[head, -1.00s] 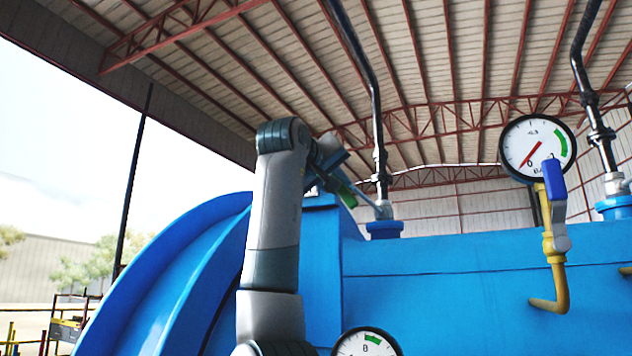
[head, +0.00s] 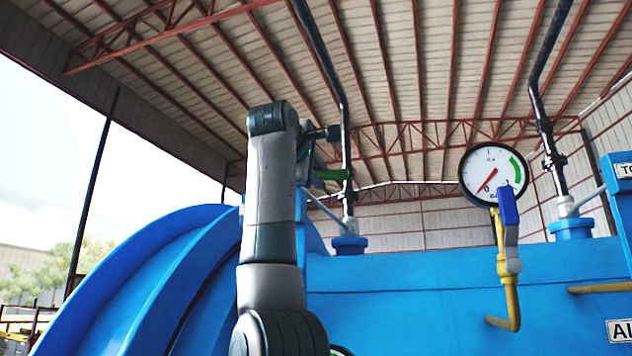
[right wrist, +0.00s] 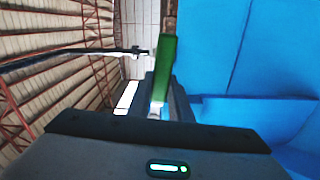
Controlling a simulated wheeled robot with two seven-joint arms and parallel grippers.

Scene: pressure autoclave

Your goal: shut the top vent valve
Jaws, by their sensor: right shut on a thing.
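A green valve lever (head: 331,174) shows at the top of the blue vessel (head: 430,277), beside a black vertical pipe (head: 346,125). In the head view it lies about level. My right gripper (head: 316,173) is shut on the green lever, partly hidden behind my own arm. In the right wrist view the green lever (right wrist: 163,72) stands up from between the dark fingers (right wrist: 160,108). The valve body under the lever is mostly hidden. My left gripper is not in view.
A round white gauge (head: 493,174) stands to the right, with a blue-handled valve (head: 508,208) on a yellow pipe (head: 503,268) below it. A second black pipe (head: 546,125) rises farther right.

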